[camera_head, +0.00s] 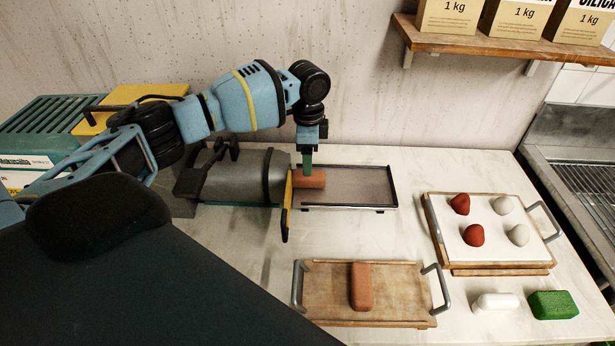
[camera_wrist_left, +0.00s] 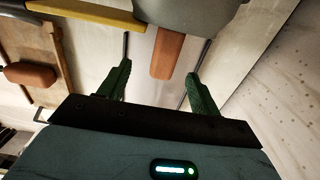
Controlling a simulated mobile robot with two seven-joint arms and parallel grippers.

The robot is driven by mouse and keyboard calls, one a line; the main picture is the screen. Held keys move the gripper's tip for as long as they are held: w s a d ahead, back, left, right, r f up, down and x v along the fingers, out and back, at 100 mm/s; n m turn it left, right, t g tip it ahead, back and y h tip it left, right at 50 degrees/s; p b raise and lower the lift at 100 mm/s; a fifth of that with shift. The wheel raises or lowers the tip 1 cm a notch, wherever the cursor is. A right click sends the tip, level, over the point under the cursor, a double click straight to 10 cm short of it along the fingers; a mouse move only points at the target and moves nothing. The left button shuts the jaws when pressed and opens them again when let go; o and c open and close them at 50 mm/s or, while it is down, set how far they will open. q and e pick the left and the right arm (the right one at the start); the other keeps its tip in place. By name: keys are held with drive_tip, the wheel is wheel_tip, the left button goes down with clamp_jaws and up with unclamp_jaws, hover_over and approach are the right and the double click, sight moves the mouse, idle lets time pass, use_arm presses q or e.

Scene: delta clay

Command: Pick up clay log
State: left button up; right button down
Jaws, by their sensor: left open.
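A terracotta clay log (camera_head: 311,179) sticks out of the front of the grey extruder machine (camera_head: 237,175) over a dark tray (camera_head: 352,184). In the left wrist view the clay log (camera_wrist_left: 167,54) lies ahead of and between my green fingers. My left gripper (camera_head: 307,170) points down at the log in the head view; its fingers partly overlap the log there. In the left wrist view the left gripper (camera_wrist_left: 158,85) is open, with a finger on each side of the log's line and a gap to both. My right gripper is not in view.
A wooden tray (camera_head: 405,295) with a clay block (camera_head: 361,287) stands in front. A white-topped board (camera_head: 490,250) with red and white lumps is at the right, near a green sponge (camera_head: 553,305). A yellow lever (camera_head: 288,205) hangs beside the log. A shelf (camera_head: 500,50) is above.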

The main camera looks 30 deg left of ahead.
sight(307, 179)
use_arm(q)
drive_tip(key=shift+w+a+f, duration=0.1)
drive_tip(key=shift+f, duration=1.1)
drive_tip(key=shift+w+a+f, duration=0.15)
drive_tip(key=shift+f, duration=1.1)
drive_tip(key=shift+w+a+f, duration=0.1)
drive_tip(key=shift+f, duration=1.1)
drive_tip(key=c, duration=1.3)
drive_tip(key=shift+o, duration=0.2)
drive_tip(key=shift+r, duration=0.1)
